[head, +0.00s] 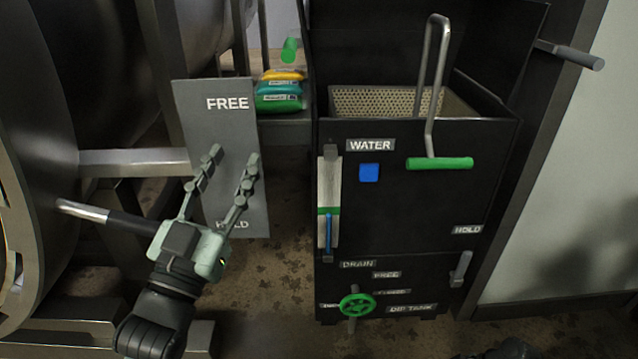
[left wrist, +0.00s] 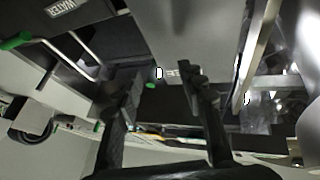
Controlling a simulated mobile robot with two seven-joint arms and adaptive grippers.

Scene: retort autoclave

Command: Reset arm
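My left gripper (head: 228,172) is in the head view at left of centre, in front of a grey panel (head: 243,198) marked FREE at the top and HOLD at the bottom. Its two fingers are apart with nothing between them. In the left wrist view the fingers (left wrist: 160,90) also stand apart and empty. I cannot tell whether they touch the panel. A metal bar with a dark sleeve (head: 130,222) runs behind the gripper from the left. My right gripper cannot be made out; only a dark shape shows at the bottom right edge.
A black dip tank (head: 415,190) stands right of centre with a perforated basket (head: 385,103), a green-gripped handle (head: 440,163) and a green valve wheel (head: 357,305). Colored pouches (head: 280,95) lie on a shelf behind the panel. A large round metal vessel (head: 30,180) fills the left.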

